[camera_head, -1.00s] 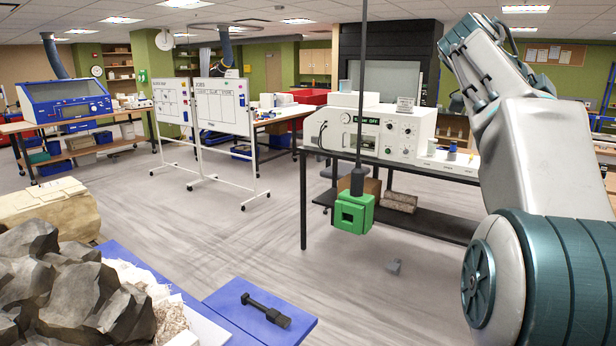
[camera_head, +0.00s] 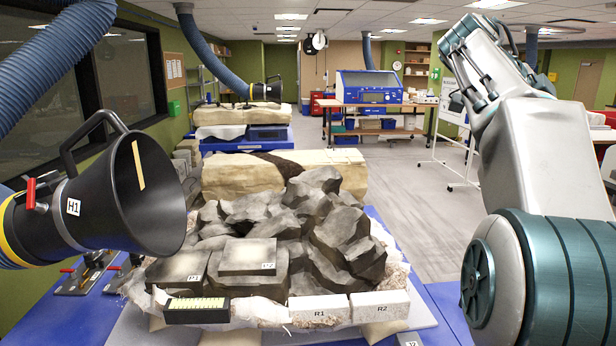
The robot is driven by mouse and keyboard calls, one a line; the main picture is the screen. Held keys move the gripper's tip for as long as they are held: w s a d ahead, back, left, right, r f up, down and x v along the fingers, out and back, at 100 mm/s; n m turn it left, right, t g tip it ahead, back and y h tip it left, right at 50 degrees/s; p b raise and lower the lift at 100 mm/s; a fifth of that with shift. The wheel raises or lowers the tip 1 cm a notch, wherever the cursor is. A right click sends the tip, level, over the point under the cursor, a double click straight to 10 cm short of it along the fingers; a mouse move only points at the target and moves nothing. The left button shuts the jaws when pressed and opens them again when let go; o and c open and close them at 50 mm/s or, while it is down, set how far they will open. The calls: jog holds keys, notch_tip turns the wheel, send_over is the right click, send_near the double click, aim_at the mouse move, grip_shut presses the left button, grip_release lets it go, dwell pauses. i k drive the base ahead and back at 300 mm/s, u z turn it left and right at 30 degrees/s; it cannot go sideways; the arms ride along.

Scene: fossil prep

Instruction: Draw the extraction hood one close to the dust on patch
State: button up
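The extraction hood one (camera_head: 130,195), a black cone labelled H1 with a black loop handle and a red lever, hangs at the left on a blue hose. Its wide mouth faces right, toward the grey rock (camera_head: 345,235), and is apart from it. Two flat dark slabs lie at the rock's front: patch P1 (camera_head: 183,266) and patch P2 (camera_head: 247,254). Both have a paler, dusty-looking middle; I cannot tell for sure which dust is meant. My arm rises at the right, but my gripper is out of view.
White blocks R1 (camera_head: 318,308) and R2 (camera_head: 379,304) and a dark block with a yellow grid (camera_head: 196,311) line the rock's front. A pale block (camera_head: 240,178) lies behind. Another hood (camera_head: 266,91) hangs farther back. Open floor (camera_head: 416,185) lies to the right.

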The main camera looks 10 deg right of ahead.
aim_at(32, 205)
jog(key=u, duration=2)
jog(key=i, duration=1.65)
